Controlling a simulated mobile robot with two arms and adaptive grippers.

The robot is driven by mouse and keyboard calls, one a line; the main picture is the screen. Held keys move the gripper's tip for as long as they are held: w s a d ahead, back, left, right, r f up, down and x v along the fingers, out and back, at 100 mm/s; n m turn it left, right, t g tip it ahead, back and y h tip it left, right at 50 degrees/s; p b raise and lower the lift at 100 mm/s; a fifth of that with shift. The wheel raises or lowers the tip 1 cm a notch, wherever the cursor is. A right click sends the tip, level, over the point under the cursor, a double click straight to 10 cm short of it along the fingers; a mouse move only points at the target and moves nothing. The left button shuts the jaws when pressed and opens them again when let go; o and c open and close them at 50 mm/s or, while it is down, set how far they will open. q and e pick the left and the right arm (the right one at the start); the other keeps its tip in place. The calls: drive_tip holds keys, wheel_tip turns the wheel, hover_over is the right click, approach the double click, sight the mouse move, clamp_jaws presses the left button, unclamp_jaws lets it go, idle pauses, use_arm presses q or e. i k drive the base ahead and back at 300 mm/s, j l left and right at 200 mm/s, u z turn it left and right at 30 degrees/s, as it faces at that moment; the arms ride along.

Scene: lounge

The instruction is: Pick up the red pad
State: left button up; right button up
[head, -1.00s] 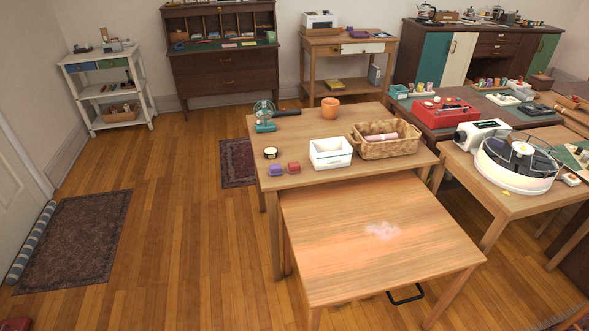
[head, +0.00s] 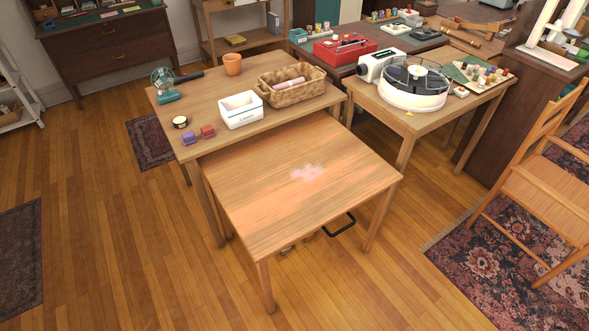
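A small red pad (head: 207,131) lies on the far wooden table (head: 215,88), near its front left edge. A purple pad (head: 189,138) lies just to its left, close beside it. A white box (head: 240,109) stands to the right of the red pad. Neither of my grippers shows in the head view.
A wooden chair (head: 545,190) stands at right. Floor at left is open.

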sight(207, 131)
drive_tip(key=z, duration=0.5)
drive_tip(key=i+j+z, duration=0.1)
drive_tip(key=j+z, duration=1.15)
drive_tip(key=k+j+z, duration=0.1)
drive_tip(key=j+z, duration=0.3)
drive_tip(key=j, duration=0.15)
